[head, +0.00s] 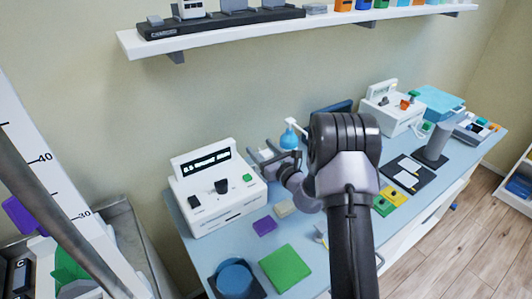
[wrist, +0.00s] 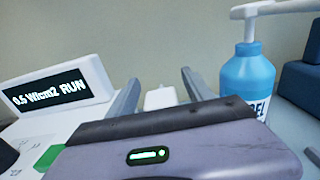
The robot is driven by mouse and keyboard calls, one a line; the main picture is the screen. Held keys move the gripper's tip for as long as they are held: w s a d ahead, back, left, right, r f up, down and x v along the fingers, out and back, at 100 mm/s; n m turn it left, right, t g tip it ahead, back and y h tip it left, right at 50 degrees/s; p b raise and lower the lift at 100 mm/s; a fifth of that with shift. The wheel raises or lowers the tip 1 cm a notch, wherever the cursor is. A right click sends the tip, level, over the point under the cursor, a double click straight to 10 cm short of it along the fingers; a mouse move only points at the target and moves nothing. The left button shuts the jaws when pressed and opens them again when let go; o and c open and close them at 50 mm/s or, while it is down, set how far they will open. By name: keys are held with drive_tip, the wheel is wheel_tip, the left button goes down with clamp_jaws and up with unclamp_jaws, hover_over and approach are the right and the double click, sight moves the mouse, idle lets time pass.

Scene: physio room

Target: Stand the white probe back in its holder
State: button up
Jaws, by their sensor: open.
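My gripper (head: 268,157) is open, just right of the white ultrasound unit (head: 218,187) on the blue-grey bench. In the wrist view my two fingers (wrist: 160,84) point away from me with a gap between them. A small white object (wrist: 160,97) shows in that gap, its lower part hidden by my gripper's body. It may be the white probe or its holder; I cannot tell which, nor whether the fingers touch it. In the head view my arm covers part of this area, and I cannot make out the probe or holder there.
A blue gel bottle (wrist: 248,78) with a white pump stands close right of my fingers. The unit's display (wrist: 45,93) is close on the left. A purple block (head: 265,226), a green pad (head: 285,268) and a blue round pot (head: 235,278) are nearer the front. A shelf (head: 290,28) runs above.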

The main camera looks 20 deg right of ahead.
drive_tip(key=s+d+b, duration=0.3)
drive_tip(key=s+b, duration=0.1)
drive_tip(key=s, duration=1.3)
drive_tip(key=shift+d, duration=0.15)
drive_tip(key=s+a+r+n+g+y, duration=0.1)
drive_tip(key=a+r+n+g+y, duration=0.35)
drive_tip(key=a, duration=0.65)
drive_tip(key=s+a+r+n+g+y, duration=0.35)
drive_tip(key=s+a+n+g, duration=0.35)
drive_tip(key=s+a+n, duration=0.7)
drive_tip(key=s+f+n+g+h, duration=0.25)
drive_tip(key=s+n+h, duration=0.25)
drive_tip(key=s+n, duration=0.25)
drive_tip(key=s+d+r+n+t+h, duration=0.2)
drive_tip(key=d+r+n+h, duration=0.1)
drive_tip(key=d+h, duration=0.1)
drive_tip(key=shift+d+r, duration=0.2)
drive_tip(key=shift+d, duration=0.4)
